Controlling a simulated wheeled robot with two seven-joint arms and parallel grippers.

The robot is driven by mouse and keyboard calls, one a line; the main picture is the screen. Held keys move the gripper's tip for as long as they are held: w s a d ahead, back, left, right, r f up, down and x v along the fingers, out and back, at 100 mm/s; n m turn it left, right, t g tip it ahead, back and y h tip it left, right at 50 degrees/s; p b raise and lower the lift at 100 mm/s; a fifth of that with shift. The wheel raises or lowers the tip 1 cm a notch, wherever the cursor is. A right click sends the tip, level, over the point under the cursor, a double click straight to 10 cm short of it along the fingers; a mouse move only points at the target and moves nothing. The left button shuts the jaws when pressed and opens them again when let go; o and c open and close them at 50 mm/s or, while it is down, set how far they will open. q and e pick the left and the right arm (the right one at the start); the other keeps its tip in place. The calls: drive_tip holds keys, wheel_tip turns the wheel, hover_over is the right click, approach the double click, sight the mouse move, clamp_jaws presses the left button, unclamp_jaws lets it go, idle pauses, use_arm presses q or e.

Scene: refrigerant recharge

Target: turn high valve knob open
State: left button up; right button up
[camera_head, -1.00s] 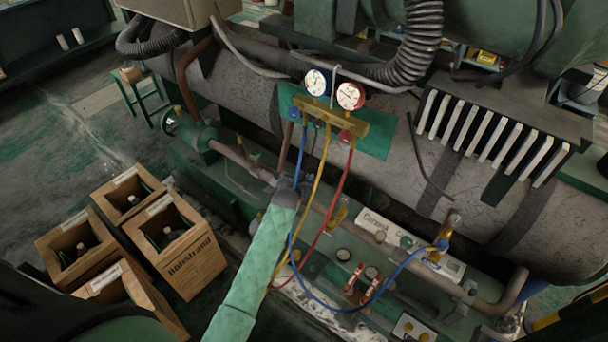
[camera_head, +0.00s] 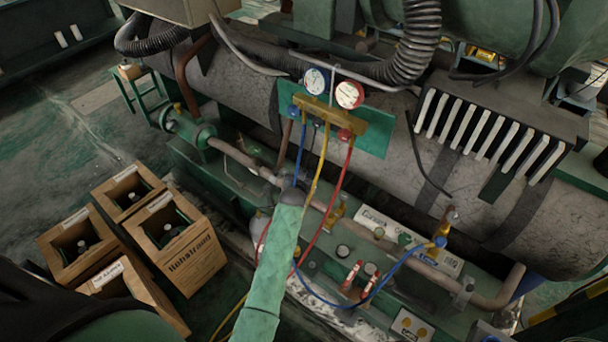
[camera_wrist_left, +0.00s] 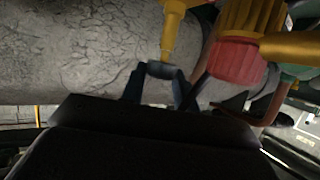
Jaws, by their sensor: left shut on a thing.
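The gauge manifold (camera_head: 335,114) is a yellow bar on a green backing, below a blue gauge (camera_head: 316,81) and a red gauge (camera_head: 349,95). Its red knob (camera_head: 345,135) is at the right end. A blue knob (camera_head: 293,112) is at the left end. In the left wrist view a ribbed red knob (camera_wrist_left: 238,58) is right of my fingers and apart from them. My left gripper (camera_wrist_left: 158,82) is shut on a dark grey piece (camera_wrist_left: 163,70) below a yellow stem (camera_wrist_left: 170,38). In the head view my green-sleeved arm hides the grip. My right gripper is not in view.
Blue, yellow and red hoses (camera_head: 348,170) hang below the manifold. The blue hose (camera_head: 395,265) loops right to a pipe valve. A finned part (camera_head: 490,130) is at right, and a large grey cylinder (camera_head: 400,165) lies behind.

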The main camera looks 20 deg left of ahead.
use_arm(q)
drive_tip(key=o, duration=1)
drive_tip(key=shift+r, duration=0.1)
drive_tip(key=shift+s, duration=0.5)
drive_tip(key=shift+b+v, duration=0.85)
drive_tip(key=shift+v, duration=2.55)
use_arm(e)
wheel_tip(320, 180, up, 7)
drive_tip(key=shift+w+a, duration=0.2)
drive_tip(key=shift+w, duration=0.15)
use_arm(q)
drive_tip(key=shift+r, duration=0.15)
